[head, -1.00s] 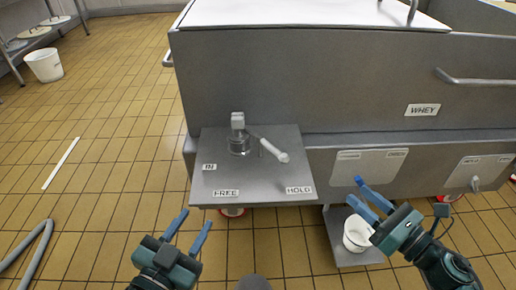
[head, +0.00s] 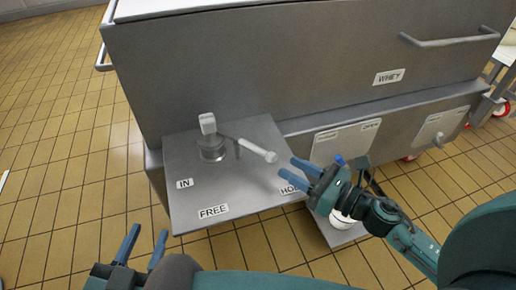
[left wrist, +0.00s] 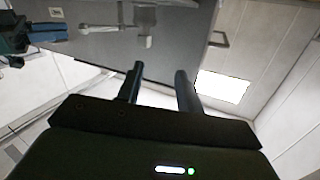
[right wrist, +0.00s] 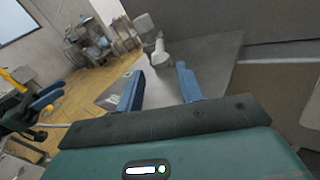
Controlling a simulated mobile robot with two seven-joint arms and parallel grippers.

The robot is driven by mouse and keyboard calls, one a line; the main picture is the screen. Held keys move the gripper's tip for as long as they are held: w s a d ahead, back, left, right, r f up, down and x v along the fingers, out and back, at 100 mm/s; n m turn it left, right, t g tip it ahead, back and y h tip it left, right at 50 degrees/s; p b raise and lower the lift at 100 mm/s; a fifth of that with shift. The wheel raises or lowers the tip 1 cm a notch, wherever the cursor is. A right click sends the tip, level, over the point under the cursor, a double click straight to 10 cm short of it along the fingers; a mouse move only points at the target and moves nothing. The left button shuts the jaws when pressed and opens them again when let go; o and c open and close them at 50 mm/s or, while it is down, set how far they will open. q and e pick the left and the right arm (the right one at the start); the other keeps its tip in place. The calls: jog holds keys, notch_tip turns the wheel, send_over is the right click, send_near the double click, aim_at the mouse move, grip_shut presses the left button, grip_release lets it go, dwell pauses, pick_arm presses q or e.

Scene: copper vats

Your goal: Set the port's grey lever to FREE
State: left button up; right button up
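The grey lever (head: 255,150) sits on a pivot on the grey port plate (head: 250,190). Its arm points right and slightly down, on the HOLD side, away from the FREE label (head: 213,212). The HOLD label (head: 290,189) is partly covered by my right gripper. My right gripper (head: 302,174) is open and empty, just right of and below the lever's round end. The lever (right wrist: 160,52) shows beyond its fingers in the right wrist view. My left gripper (head: 147,240) is open and empty, below the plate's front left; the plate is ahead of it in the left wrist view.
The IN label (head: 184,183) is at the plate's left. A square-topped grey post (head: 208,125) rises from the pivot. The large grey vat (head: 270,75) walls off the back. A white bucket (head: 342,217) stands below my right gripper. Open tiled floor (head: 50,150) lies left.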

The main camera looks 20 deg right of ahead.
aim_at(266, 155)
jog(key=p+x, duration=0.1)
jog(key=x, duration=0.9)
jog(key=shift+c, duration=0.3)
grip_shut()
